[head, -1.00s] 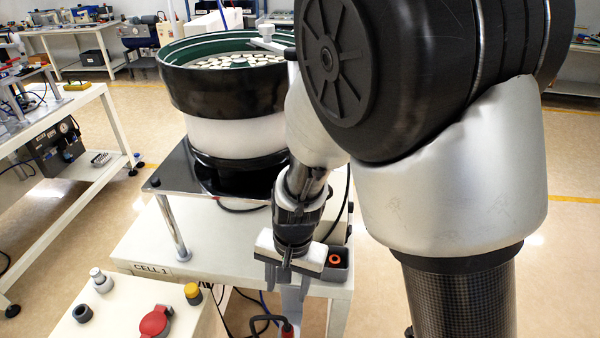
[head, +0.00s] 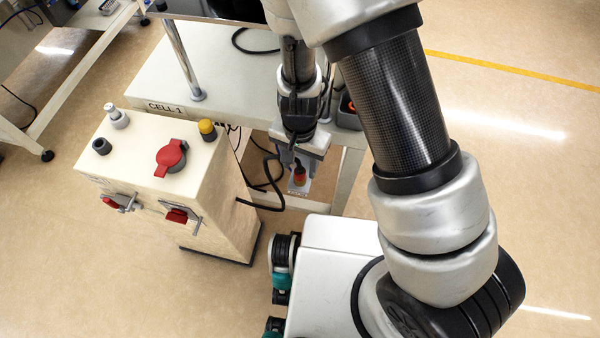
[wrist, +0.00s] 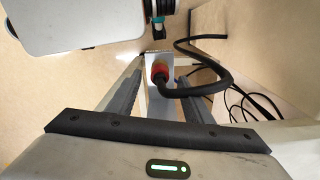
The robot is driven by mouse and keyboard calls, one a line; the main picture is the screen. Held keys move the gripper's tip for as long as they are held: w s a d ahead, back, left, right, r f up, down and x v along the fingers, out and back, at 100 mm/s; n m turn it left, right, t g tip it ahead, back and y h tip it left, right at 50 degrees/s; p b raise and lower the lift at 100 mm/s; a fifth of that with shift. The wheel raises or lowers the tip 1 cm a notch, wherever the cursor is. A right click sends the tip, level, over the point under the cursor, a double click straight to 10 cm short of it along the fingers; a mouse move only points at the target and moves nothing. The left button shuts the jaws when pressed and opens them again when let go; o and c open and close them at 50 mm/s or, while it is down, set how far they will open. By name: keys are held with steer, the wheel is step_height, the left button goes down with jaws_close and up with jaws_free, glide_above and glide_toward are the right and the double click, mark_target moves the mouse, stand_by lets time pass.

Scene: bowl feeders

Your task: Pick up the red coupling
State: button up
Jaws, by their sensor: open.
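The red coupling (wrist: 160,72) is a short red-orange collar on the end of a thick black cable, against a grey plate (wrist: 157,105). In the head view the coupling (head: 299,178) shows just below my gripper (head: 299,160), low beside the cell table's leg. In the wrist view my gripper (wrist: 162,84) is open, with one finger on each side of the coupling and cable. Gaps show on both sides, and nothing is held. I cannot tell exactly how far the fingertips reach past the coupling.
The cable (wrist: 215,68) loops off to the right. The CELL 1 table (head: 215,85) stands above and behind. A cream control box (head: 165,170) with a red switch (head: 171,157) is to the left. A dark bin (head: 348,112) sits at the table's right corner.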

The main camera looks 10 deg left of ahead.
mark_target(300, 168)
step_height(300, 168, down, 3)
steer(key=shift+f+b, duration=0.1)
steer(key=shift+b, duration=0.2)
jaws_close()
